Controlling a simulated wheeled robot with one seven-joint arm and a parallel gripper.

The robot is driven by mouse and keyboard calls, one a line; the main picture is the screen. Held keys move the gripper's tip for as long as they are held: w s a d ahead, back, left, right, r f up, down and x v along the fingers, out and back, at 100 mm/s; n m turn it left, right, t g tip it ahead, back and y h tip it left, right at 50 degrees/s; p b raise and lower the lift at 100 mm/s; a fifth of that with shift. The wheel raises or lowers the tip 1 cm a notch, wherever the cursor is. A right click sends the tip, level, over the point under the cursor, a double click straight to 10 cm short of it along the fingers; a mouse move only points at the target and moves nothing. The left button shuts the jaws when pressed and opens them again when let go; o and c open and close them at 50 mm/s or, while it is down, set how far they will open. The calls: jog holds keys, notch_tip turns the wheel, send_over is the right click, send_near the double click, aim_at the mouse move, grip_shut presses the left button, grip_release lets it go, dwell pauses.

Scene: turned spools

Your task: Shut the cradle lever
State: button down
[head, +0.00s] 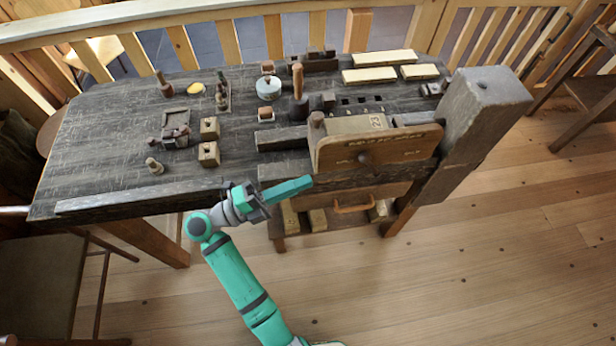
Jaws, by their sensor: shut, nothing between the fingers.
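My gripper (309,182) is at the front edge of the dark workbench, with its teal fingers together and nothing between them. It points right, close to the bench's front vise area. A small dark cradle-like fixture (176,130) sits on the left half of the bench top, behind and to the left of my gripper and well apart from it. Small pegs or handles show at its side, but they are too small to tell which is the lever or how it is set.
Two wooden blocks (209,128) and a spool-like piece (154,166) stand near the fixture. A mallet (299,92), a round tin (269,88) and pale boards (383,75) lie farther back. A wooden vise (375,147) and thick post (486,110) fill the right end.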

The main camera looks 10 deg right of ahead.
send_near(370, 166)
jog(key=d+r, duration=0.1)
jog(key=w+d+r, duration=0.1)
jog(key=d+r, duration=0.1)
jog(key=r, duration=0.1)
jog(key=shift+w, duration=0.4)
jog(key=shift+d, duration=0.1)
